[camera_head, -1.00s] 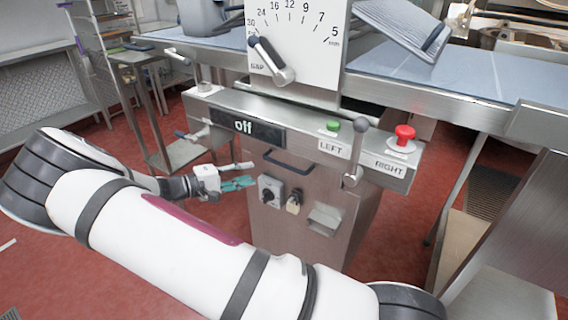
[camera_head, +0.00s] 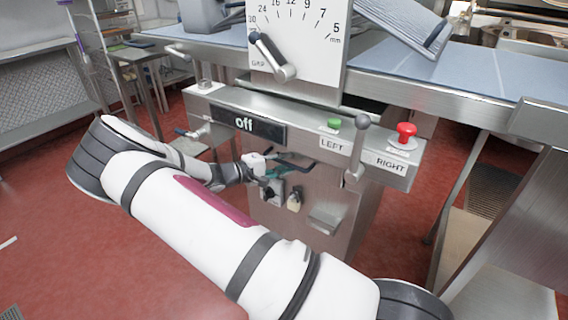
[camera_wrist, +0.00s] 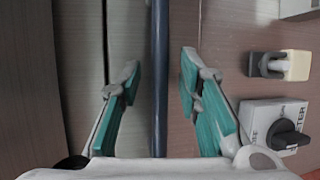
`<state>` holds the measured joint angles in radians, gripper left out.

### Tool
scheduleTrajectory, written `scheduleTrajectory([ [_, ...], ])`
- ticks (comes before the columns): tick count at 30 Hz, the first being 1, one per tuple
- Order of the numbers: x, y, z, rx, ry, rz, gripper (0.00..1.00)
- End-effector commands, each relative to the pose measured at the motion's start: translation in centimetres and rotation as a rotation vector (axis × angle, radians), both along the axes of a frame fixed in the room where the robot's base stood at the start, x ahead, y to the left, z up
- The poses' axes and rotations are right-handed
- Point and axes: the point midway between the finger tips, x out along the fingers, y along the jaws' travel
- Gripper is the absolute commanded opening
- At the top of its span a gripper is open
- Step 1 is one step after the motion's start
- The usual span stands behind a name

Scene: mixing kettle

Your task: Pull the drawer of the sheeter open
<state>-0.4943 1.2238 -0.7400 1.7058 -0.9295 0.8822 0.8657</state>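The sheeter (camera_head: 225,105) stands in the middle of the head view, with an "off" display and a steel cabinet front below it. The drawer's dark bar handle (camera_head: 298,166) crosses the upper cabinet front, partly hidden by my gripper (camera_head: 275,172). In the wrist view the handle (camera_wrist: 160,70) runs as a dark vertical bar between the two teal fingers of my gripper (camera_wrist: 160,80). The fingers are open, one on each side of the bar, with a visible gap to it on both sides. The drawer front (camera_wrist: 178,110) lies behind the bar; a dark seam runs to its left.
A black rotary knob (camera_wrist: 287,135) and a cream plug-like part (camera_wrist: 295,65) sit close to the right finger in the wrist view. A green button (camera_head: 334,123), a red button (camera_head: 405,131) and a ball-ended lever (camera_head: 358,150) are on the panel above. Red floor lies clear at left.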

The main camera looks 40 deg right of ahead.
Motion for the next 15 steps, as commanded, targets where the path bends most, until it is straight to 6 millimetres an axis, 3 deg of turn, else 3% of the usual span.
scheduleTrajectory([
  [7, 0.0, -0.05, -0.01, 0.0, 0.0, 0.0, 0.31],
  [11, 0.01, -0.03, 0.0, 0.0, 0.0, 0.0, 0.02],
  [15, 0.01, -0.02, 0.01, 0.0, 0.0, 0.0, 0.0],
])
